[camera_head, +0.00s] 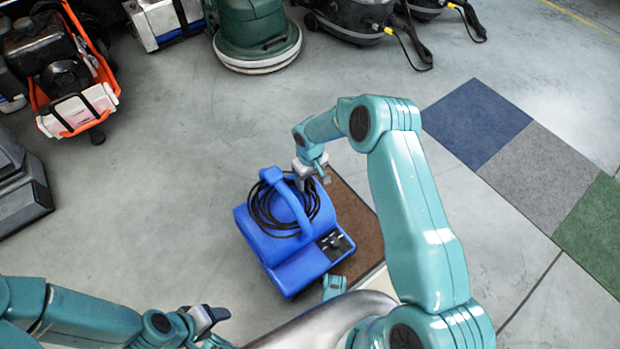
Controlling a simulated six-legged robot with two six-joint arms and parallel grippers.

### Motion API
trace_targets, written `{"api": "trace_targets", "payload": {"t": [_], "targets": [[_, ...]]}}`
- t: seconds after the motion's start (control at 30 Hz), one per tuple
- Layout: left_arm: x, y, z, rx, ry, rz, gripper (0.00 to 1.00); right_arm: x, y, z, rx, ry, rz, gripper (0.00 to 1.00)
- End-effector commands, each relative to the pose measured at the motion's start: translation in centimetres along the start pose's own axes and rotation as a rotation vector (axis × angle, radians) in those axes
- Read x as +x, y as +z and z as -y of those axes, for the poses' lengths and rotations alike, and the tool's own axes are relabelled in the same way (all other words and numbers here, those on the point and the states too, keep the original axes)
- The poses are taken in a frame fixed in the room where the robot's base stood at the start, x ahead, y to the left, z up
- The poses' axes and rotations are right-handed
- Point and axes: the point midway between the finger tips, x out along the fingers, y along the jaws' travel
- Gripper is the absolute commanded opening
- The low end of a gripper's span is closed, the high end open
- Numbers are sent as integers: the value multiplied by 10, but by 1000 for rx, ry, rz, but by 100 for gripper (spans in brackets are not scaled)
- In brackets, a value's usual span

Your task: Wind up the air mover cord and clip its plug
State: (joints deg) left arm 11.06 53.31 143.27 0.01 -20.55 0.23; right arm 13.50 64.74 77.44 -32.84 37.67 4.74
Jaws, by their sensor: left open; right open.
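The blue air mover (285,270) stands at the middle of the view, partly on a brown mat (352,205). Its black cord (262,212) lies in loops around the blue handle (290,200) on top. A dark control panel (335,243) is on its right side. I cannot make out the plug or its clip. My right gripper (312,182) is open at the top right of the handle, close to the cord loops; I cannot tell whether it touches them. My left gripper (216,324) is open and empty, low in the view, left of and nearer than the air mover.
Floor machines stand along the back: a green scrubber (256,40), black vacuums (345,20) and an orange-framed machine (75,75) at the left. Blue, grey and green carpet squares (540,170) lie at the right. The grey floor left of the air mover is clear.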

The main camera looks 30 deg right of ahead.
Motion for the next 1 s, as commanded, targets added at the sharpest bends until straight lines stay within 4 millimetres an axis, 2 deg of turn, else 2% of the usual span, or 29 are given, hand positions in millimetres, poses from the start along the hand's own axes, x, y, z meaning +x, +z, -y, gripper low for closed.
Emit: {"api": "trace_targets", "payload": {"t": [0.03,0.2,0.4,0.5,0.7,1.0], "targets": [[-8,2,-4,5,0,6,60,-19,-1,-1,0,2,-4,67],[-21,6,-11,15,2,17,60,-66,-1,0,1,1,-4,67],[-33,10,-18,25,3,25,60,-115,-1,0,0,1,-4,67],[-37,11,-20,27,3,27,60,-133,0,0,-1,1,-2,67],[-40,11,-21,26,3,27,60,-150,0,0,1,0,-1,67],[-40,10,-21,26,3,27,60,-152,0,0,0,0,-1,67]]}}
